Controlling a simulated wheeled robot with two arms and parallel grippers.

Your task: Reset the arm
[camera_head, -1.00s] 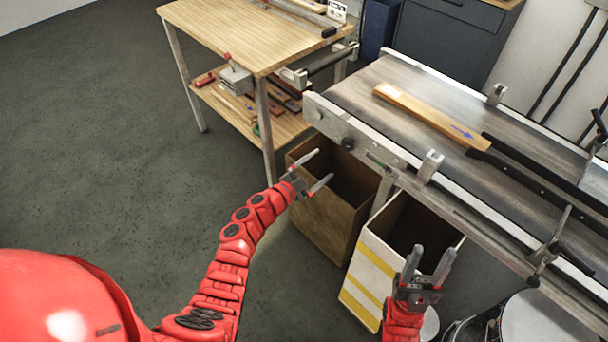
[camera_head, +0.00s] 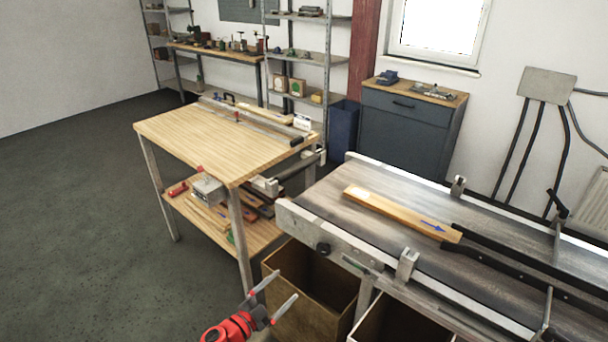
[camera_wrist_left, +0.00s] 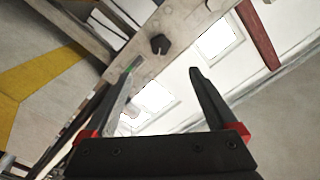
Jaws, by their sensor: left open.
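My left gripper (camera_head: 272,300) is open and empty at the bottom of the head view, in front of the brown open box. Its two dark fingers also show apart in the left wrist view (camera_wrist_left: 160,85), with nothing between them. Beyond them in that view are the conveyor's grey frame with a black knob (camera_wrist_left: 159,44) and the bright wall. My right gripper is outside the head view.
The conveyor (camera_head: 310,200) runs along the right and carries a wooden plank (camera_head: 390,210) with a blue arrow. Two open boxes stand below it, one brown (camera_head: 290,322). A wooden workbench (camera_head: 190,135) stands behind. The floor (camera_head: 80,230) at left is clear.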

